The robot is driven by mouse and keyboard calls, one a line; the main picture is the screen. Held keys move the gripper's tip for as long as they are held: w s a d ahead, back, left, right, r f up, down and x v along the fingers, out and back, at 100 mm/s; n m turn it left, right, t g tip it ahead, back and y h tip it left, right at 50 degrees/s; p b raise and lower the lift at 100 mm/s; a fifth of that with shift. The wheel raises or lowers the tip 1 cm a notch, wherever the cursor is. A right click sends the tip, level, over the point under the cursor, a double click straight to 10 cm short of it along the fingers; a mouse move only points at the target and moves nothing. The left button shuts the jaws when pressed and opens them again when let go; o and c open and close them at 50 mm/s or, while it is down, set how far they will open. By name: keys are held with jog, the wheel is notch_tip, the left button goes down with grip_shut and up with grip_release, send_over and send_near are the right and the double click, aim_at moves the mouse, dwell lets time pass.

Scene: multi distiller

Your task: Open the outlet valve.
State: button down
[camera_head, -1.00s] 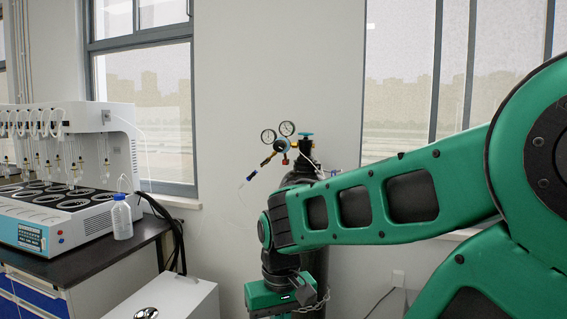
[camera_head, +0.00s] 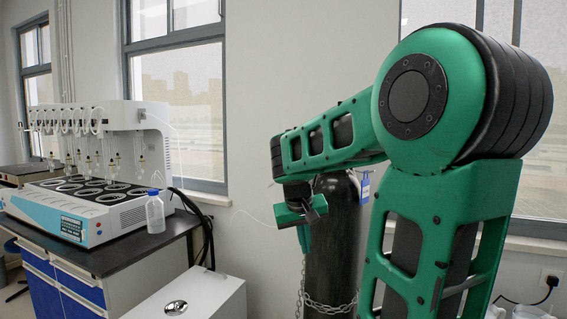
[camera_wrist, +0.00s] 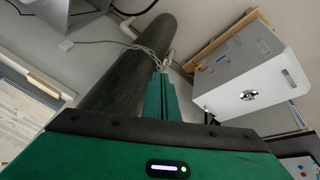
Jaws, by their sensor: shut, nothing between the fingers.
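A dark gas cylinder (camera_head: 332,262) stands upright by the wall in the head view. Its top, with the regulator and valve, is hidden behind my arm, so the outlet valve is not visible now. My gripper (camera_head: 304,246) points down in front of the cylinder's left side, with its fingers together and nothing held. In the wrist view the shut fingers (camera_wrist: 163,84) show beside the cylinder (camera_wrist: 122,72); I cannot tell whether they touch it. No valve handle shows in the wrist view.
A chain (camera_head: 330,306) loops around the cylinder. A white box (camera_head: 205,296) with a round metal knob stands left of it. A bench with a multi-position distiller (camera_head: 98,190) and a clear bottle (camera_head: 155,212) is further left. Bare wall lies between bench and cylinder.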

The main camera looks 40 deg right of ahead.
jog(key=w+d+r+t+h, duration=0.1)
jog(key=w+d+r+h, duration=0.2)
jog(key=w+d+r, duration=0.4)
jog(key=w+d+r+h, duration=0.3)
jog(key=w+r, duration=0.2)
jog(key=w, duration=0.5)
jog(key=w+r+h, duration=0.5)
jog(key=w+r, duration=0.6)
jog(key=d+f, duration=0.4)
jog(key=d, duration=0.6)
jog(key=shift+f+t, duration=0.35)
jog(key=shift+t, duration=0.05)
jog(key=shift+d, duration=0.1)
